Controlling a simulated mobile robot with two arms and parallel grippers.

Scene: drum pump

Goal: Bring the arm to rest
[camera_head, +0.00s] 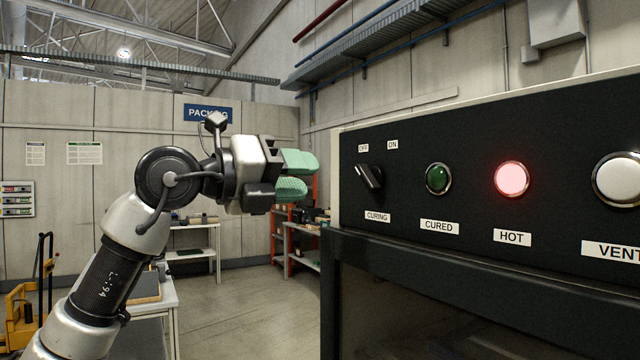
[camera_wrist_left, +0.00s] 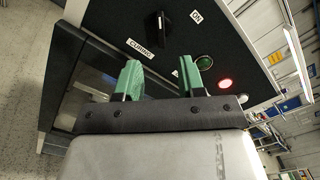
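My left arm comes in from the left in the head view. Its gripper (camera_head: 298,175) has green fingers and is held up in the air, left of the dark control panel (camera_head: 470,160) and apart from it. In the left wrist view the two green fingertips (camera_wrist_left: 160,80) stand apart with nothing between them. The black curing knob (camera_head: 369,177) has OFF and ON labels above it; it also shows in the left wrist view (camera_wrist_left: 160,28). My right gripper is not in either view.
The panel carries an unlit green CURED lamp (camera_head: 438,178), a glowing red HOT lamp (camera_head: 511,179) and a white VENT button (camera_head: 618,179). A table (camera_head: 160,305) stands low at the left, near a yellow pallet truck (camera_head: 25,310). Floor between table and panel is clear.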

